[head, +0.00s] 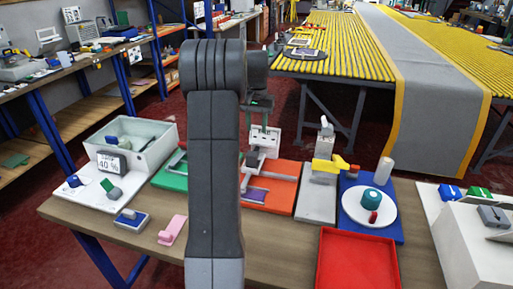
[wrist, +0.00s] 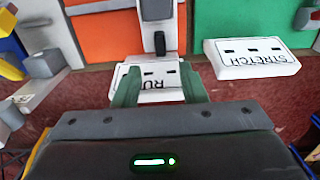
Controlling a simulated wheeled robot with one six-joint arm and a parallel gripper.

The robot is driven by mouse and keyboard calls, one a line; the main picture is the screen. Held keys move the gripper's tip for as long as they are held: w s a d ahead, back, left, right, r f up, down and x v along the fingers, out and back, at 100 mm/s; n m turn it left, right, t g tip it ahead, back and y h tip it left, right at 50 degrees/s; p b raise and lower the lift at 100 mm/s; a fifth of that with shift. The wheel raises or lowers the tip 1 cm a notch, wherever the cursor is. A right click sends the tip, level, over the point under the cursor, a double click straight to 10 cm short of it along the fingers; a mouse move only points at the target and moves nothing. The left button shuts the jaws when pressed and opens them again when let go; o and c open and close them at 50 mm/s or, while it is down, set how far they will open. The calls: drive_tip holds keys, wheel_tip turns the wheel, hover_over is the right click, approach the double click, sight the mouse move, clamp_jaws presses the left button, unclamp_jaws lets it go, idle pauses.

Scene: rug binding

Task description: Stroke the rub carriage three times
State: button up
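The orange board (head: 272,194) stands on the bench behind my arm in the head view, with a white upright fixture (head: 264,140) and a purple strip (head: 255,195). In the wrist view, the orange board (wrist: 102,36) carries a pale rail with a dark grey block (wrist: 157,10) on it, perhaps the rub carriage; I cannot be sure. A white label reading "RU" (wrist: 155,80), partly hidden, lies at the board's edge. My gripper (wrist: 158,72) has two green fingers apart, with the label visible between them. Nothing is seen held. The dark block is beyond the fingertips.
A green board (wrist: 238,25) and a STRETCH label (wrist: 258,58) sit beside the orange board. A grey board with a yellow piece (head: 325,165), a blue board (head: 390,228) and a red tray (head: 340,262) stand to the right.

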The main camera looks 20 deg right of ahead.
sight(257, 148)
wheel_tip(257, 148, down, 9)
idle(0.3)
clamp_jaws()
